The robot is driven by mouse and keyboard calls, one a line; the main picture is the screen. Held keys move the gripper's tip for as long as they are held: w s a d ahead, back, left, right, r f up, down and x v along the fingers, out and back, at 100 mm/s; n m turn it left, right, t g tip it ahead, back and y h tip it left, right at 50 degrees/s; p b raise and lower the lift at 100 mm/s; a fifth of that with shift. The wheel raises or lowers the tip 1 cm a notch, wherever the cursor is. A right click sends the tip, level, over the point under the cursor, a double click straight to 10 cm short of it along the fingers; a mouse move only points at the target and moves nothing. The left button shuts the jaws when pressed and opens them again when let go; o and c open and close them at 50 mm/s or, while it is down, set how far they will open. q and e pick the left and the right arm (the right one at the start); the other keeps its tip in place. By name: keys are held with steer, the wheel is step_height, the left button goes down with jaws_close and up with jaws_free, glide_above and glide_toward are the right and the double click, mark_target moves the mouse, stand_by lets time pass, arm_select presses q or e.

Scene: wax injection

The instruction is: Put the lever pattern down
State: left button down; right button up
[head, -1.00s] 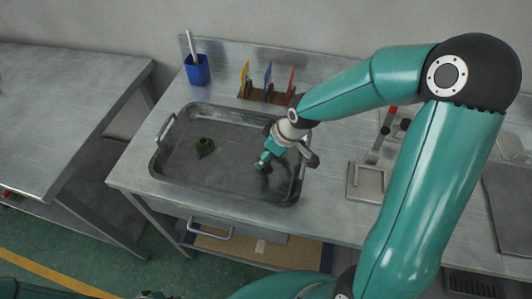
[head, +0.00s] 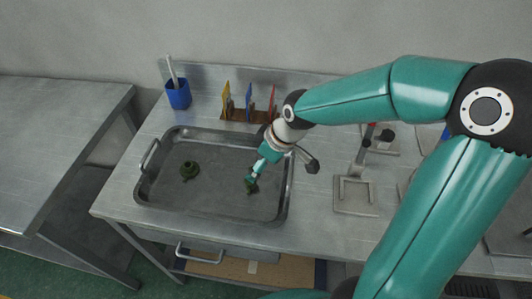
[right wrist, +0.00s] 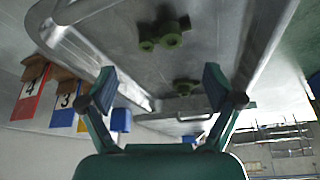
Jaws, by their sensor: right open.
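A dark green lever pattern (head: 251,187) lies in the right part of the steel tray (head: 152,192), just at the tip of my right gripper (head: 254,178). In the right wrist view the lever pattern (right wrist: 165,33) shows two rounded ends and sits beyond the fingers, apart from both. My right gripper (right wrist: 160,82) is open there, with nothing between its fingertips. My left gripper is out of view.
A rack with yellow, blue and red cards (head: 249,99) stands behind the tray. A blue cup (head: 178,95) is at the back left. A metal fixture (head: 355,192) stands right of the tray. The tray floor between the patterns is clear.

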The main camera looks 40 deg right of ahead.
steer(key=v, duration=0.5)
steer(key=shift+r, duration=0.1)
stand_by(0.4)
